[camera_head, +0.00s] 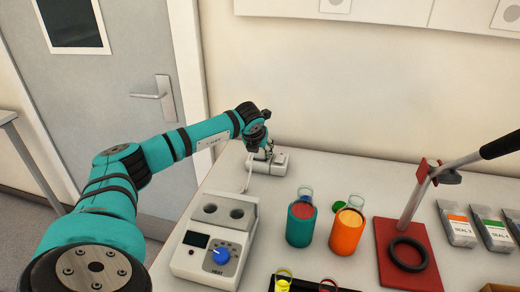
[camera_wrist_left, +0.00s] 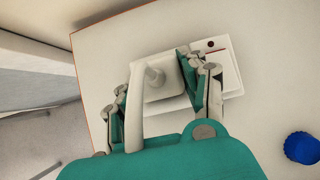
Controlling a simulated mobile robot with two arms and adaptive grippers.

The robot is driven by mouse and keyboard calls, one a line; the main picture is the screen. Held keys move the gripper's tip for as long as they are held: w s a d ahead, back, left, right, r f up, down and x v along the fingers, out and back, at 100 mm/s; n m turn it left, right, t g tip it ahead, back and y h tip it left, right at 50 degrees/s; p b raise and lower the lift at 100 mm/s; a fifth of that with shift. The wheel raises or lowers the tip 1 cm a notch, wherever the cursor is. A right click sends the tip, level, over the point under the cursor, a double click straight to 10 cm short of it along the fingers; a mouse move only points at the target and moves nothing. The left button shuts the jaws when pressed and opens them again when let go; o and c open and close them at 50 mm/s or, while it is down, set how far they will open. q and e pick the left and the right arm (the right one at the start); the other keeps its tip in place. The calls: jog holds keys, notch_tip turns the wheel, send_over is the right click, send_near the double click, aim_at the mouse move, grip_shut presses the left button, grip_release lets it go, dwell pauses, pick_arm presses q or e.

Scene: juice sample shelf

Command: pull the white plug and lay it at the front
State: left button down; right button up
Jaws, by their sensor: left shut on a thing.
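The white plug (camera_wrist_left: 160,74) is a pale block with a white cord curving off its top, seen in the left wrist view. My left gripper (camera_wrist_left: 158,88) is shut on it, one finger on each side. The plug is over a white socket block (camera_wrist_left: 229,68) with a small dark red dot; I cannot tell whether it is fully seated. In the head view the socket block (camera_head: 279,161) stands at the back left of the table, with my left gripper (camera_head: 266,152) above it, hiding most of the plug. My right gripper is not in view.
A white heater (camera_head: 190,263) with a blue knob stands in front of the socket. Right of it are a teal juice bottle (camera_head: 300,224), an orange one (camera_head: 346,232) and a red stand (camera_head: 393,275) with a black-handled lever. Seal packets lie far right.

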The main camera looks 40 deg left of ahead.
pick_arm(q)
jog(key=shift+w+a+r, duration=0.1)
jog(key=shift+w+r, duration=0.05)
jog(key=shift+r, duration=0.25)
jog(key=shift+r, duration=0.1)
jog(key=shift+r, duration=0.2)
jog(key=shift+f, duration=0.1)
jog(key=shift+r+p, duration=0.85)
jog(key=shift+r, duration=0.9)
